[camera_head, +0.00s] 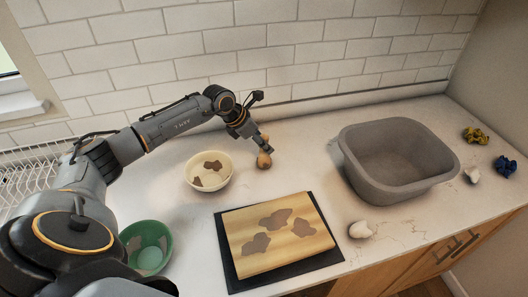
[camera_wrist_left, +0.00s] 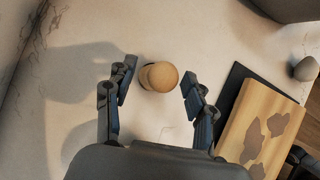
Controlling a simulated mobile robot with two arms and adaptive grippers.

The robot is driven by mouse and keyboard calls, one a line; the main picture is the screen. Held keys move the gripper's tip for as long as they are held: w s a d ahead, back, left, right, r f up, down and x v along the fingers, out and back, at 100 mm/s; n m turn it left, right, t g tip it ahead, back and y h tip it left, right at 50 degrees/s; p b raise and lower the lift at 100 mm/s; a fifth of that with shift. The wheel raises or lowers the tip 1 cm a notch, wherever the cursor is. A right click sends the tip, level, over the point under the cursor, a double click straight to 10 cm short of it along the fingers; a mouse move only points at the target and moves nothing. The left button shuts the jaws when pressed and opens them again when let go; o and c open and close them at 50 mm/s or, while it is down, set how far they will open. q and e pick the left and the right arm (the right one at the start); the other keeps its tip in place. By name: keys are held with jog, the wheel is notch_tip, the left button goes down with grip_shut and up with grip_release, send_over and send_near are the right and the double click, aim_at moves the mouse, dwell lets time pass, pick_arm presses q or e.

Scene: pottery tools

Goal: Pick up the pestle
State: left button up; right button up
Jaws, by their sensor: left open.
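The pestle (camera_head: 264,161) is a light-brown wooden piece with a rounded end, on the counter behind the cutting board. My left gripper (camera_head: 261,147) is directly above it, pointing down. In the left wrist view the pestle's round top (camera_wrist_left: 158,76) lies between the two spread fingers of my left gripper (camera_wrist_left: 157,82). Clear gaps show on both sides, so the fingers appear not to touch it. The pestle's lower part is mostly hidden under its top in that view. My right gripper is not in view.
A cream bowl (camera_head: 225,178) with brown patches stands left of the pestle. A wooden board (camera_head: 253,260) lies on a black mat (camera_head: 228,257) in front. A grey basin (camera_head: 358,170) is to the right, a green bowl (camera_head: 130,233) front left. The tiled wall (camera_head: 300,55) is behind.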

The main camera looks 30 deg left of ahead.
pick_arm(q)
jog(key=shift+x, duration=0.8)
grip_shut()
jog(key=shift+r, duration=0.1)
